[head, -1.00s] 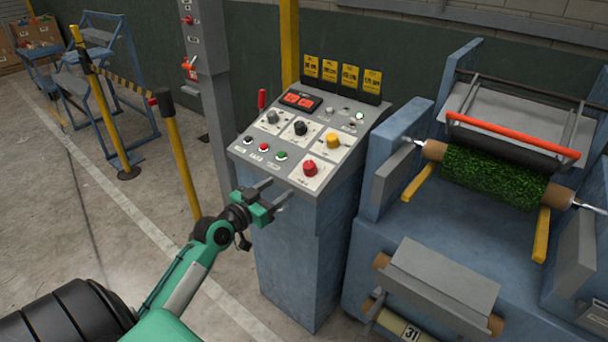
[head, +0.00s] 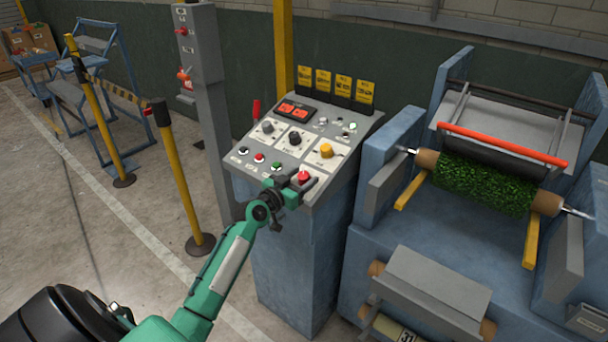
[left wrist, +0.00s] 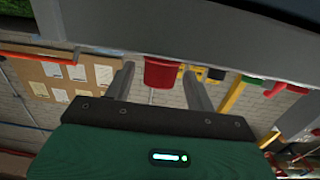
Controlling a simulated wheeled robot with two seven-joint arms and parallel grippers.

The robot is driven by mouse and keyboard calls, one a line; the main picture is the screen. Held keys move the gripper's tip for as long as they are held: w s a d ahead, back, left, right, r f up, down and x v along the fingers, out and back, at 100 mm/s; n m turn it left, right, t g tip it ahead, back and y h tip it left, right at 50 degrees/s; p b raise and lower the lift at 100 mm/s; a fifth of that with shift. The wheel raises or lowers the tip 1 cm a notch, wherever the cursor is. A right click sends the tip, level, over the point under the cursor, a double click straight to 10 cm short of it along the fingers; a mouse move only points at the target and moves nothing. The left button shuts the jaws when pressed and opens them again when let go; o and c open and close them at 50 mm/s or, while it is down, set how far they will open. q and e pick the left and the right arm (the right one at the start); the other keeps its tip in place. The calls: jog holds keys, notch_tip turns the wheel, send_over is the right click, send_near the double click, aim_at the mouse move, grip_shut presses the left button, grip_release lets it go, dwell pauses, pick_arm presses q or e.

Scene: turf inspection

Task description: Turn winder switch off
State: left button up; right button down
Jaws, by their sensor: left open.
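A grey sloped control panel (head: 243,175) on a blue cabinet carries three knobs on pale plates: a grey one (head: 268,127), a black one (head: 295,138) and a yellow one (head: 326,151). A red knob (head: 304,176) sits at the panel's lower right; I cannot read which control is the winder switch. My left gripper (head: 299,184) is at this red knob, its fingers apart on either side. In the left wrist view the red knob (left wrist: 160,72) shows between the fingers; contact cannot be told. My right gripper is not in view.
Small push buttons (head: 259,158) line the panel's front left, and yellow tags (head: 335,85) stand along its back. Right of the panel is a blue machine with a green turf roll (head: 485,184) and red bar (head: 502,145). Yellow posts (head: 180,175) stand left; floor between is clear.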

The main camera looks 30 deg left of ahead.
pick_arm(q)
jog(key=shift+w, duration=0.55)
jog(key=shift+d, duration=0.1)
jog(key=c, duration=1)
jog(key=shift+o, duration=0.2)
jog(key=shift+r+p, duration=0.2)
jog(key=shift+p, duration=0.35)
jog(key=n+y+p, duration=0.2)
jog(key=y+p, duration=0.1)
jog(key=p, duration=0.2)
jog(key=shift+r+n, duration=0.15)
jog(key=shift+n, duration=0.25)
jog(key=shift+f+n+y+p, duration=0.2)
jog(key=shift+n+y+p, duration=0.3)
jog(key=shift+y+p, duration=0.3)
jog(key=shift+f, duration=0.1)
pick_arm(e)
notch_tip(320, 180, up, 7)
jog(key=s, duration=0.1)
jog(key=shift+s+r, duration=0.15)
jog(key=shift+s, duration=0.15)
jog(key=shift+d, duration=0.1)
